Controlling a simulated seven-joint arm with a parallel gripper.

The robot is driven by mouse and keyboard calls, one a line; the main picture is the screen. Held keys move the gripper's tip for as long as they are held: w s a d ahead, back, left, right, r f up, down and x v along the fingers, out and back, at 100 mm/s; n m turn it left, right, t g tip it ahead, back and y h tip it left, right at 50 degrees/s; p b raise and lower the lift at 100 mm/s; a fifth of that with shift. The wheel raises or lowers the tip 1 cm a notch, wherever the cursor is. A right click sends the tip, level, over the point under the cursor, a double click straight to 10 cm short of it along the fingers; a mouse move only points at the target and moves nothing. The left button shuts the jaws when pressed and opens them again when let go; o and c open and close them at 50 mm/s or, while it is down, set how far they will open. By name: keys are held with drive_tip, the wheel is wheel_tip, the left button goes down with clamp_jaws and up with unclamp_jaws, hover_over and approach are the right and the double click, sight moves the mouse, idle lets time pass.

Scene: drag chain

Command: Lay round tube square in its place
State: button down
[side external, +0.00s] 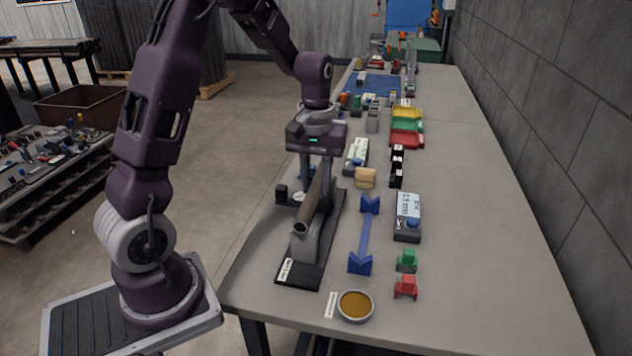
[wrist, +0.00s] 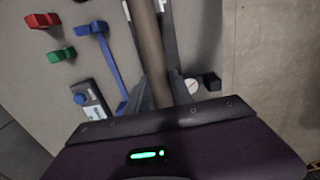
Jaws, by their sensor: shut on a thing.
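The round tube (side external: 314,204) is brown-grey and long, with its open end facing the side camera. My gripper (side external: 316,178) is shut on it near its far part; the wrist view shows the tube (wrist: 151,45) running between the two fingers (wrist: 162,92). The tube lies lengthwise over a grey support (side external: 304,248) on a labelled black base (side external: 298,273). I cannot tell whether it touches the support. A blue bar with V-shaped ends (side external: 365,234) lies to the right, empty; it also shows in the wrist view (wrist: 103,50).
Right of the blue bar are a grey device with a display (side external: 407,216), a green block (side external: 406,261) and a red block (side external: 405,287). A dish of amber material (side external: 355,305) stands at the near edge. The table's right side is clear.

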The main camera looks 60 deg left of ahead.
drive_tip(key=shift+f, duration=1.5)
idle(0.3)
idle(0.4)
drive_tip(key=c, duration=1.1)
unclamp_jaws()
drive_tip(key=shift+o, duration=0.2)
drive_tip(key=shift+r, duration=0.1)
wheel_tip(320, 180, up, 7)
drive_tip(key=shift+f, duration=0.15)
